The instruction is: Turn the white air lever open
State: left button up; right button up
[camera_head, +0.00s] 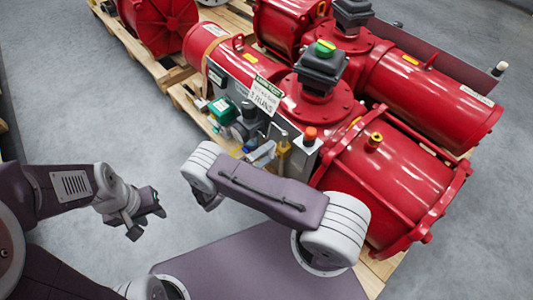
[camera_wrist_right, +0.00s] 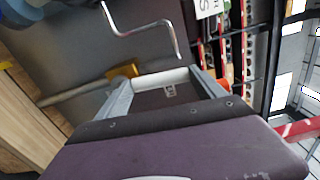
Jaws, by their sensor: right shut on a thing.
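The white air lever (camera_wrist_right: 160,80) is a short white bar in the right wrist view. It lies across between the two grey fingers of my right gripper (camera_wrist_right: 165,92), which is shut on it. In the head view my right gripper (camera_head: 262,153) reaches the side panel of the red valve actuator (camera_head: 310,105); my own arm hides part of it, and the lever is hard to make out there. My left gripper (camera_head: 147,218) is empty, with its fingers apart, over the grey floor to the left of the actuator.
A yellow fitting (camera_wrist_right: 122,71) and a bent metal tube (camera_wrist_right: 148,29) are close to the lever. A green-capped regulator (camera_head: 222,108) and a sign (camera_head: 264,95) are on the panel. More red actuators stand behind on wooden pallets (camera_head: 180,82). The floor (camera_head: 80,100) at left is clear.

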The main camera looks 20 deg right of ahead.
jog(key=o, duration=2.1)
jog(key=shift+c, duration=0.2)
jog(key=p+v, duration=0.1)
jog(key=v, duration=0.8)
